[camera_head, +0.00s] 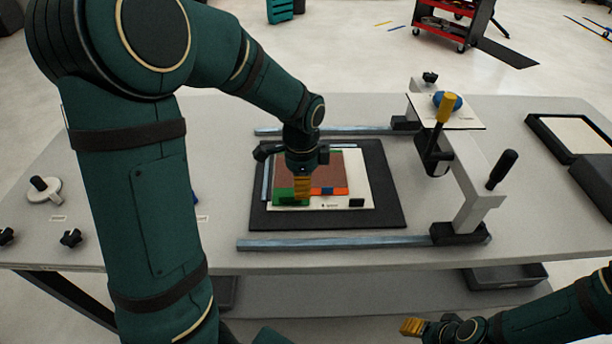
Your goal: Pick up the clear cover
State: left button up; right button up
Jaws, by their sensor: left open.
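My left gripper (302,188) points down over the stack at the table's middle, its yellow fingertips near the green patch. It is open; I cannot tell whether it touches the stack. Under it, a white sheet (372,190) with a brown, green, orange and blue picture (345,168) lies on a dark mat (388,213). I cannot make out a separate clear cover; the gripper and arm hide part of the stack. My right gripper (412,326) is at the bottom right, in front of the table, with yellow tips; its opening is unclear.
Two metal rails (335,243) flank the mat. A dark open case (575,135) lies at the far right. Black knobs (70,238) and a white disc (44,190) sit at left.

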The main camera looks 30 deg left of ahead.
pick_arm(q)
jog(key=f, duration=0.1)
jog(key=f+b, duration=0.1)
jog(key=f, duration=0.3)
jog(key=shift+s+a+f+b, duration=0.1)
jog(key=shift+s+b, duration=0.15)
jog(key=shift+b, duration=0.1)
grip_shut()
